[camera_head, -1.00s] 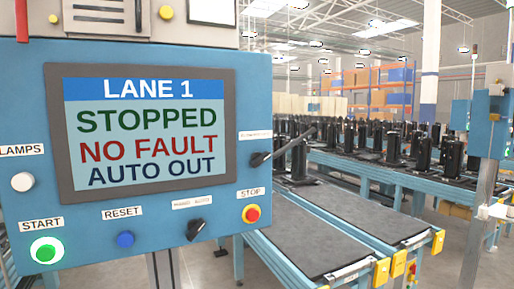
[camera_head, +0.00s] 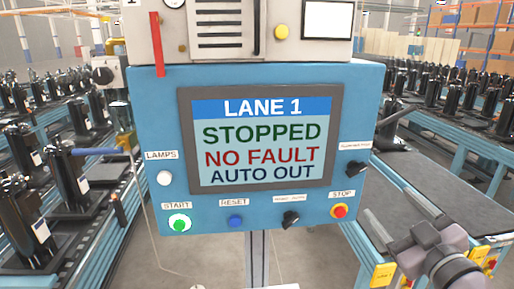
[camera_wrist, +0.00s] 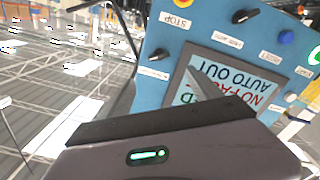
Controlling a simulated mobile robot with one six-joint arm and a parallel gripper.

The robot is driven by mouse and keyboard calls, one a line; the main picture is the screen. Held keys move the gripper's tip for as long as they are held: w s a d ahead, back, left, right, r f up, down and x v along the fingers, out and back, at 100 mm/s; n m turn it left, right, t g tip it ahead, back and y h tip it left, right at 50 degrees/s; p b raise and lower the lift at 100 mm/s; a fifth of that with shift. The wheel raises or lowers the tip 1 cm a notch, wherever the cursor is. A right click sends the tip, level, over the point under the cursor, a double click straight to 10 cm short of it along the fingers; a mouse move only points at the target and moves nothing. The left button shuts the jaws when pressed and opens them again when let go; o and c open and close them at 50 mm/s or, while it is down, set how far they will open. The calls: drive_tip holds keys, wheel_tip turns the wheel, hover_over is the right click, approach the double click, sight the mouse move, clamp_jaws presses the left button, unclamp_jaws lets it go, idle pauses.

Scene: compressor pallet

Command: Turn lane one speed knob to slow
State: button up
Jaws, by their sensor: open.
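The blue lane 1 panel (camera_head: 260,150) stands in the middle of the head view. Its screen (camera_head: 262,140) reads LANE 1, STOPPED, NO FAULT, AUTO OUT. A black knob (camera_head: 356,169) sits at the panel's right side under a small label too blurred to read; it also shows in the wrist view (camera_wrist: 160,54). Another black knob (camera_head: 290,219), seemingly labelled hand/auto, is on the lower row. My gripper (camera_wrist: 190,106) shows from behind at the bottom of the wrist view, facing the panel, apart from the knobs. It is open and empty; its fingers are mostly hidden.
A green start button (camera_head: 179,223), blue reset button (camera_head: 235,221) and red stop button (camera_head: 339,210) line the panel's lower edge. Conveyors with black compressors (camera_head: 40,215) flank it. My arm (camera_head: 440,258) is at lower right, over the right conveyor (camera_head: 425,180).

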sight(358, 172)
drive_tip(key=w+p, duration=0.1)
drive_tip(key=w, duration=1.3)
drive_tip(key=shift+w+a, duration=0.1)
drive_tip(key=shift+a, duration=0.2)
drive_tip(key=shift+d, duration=0.2)
drive_tip(key=c, duration=1.4)
drive_tip(key=shift+a, duration=0.1)
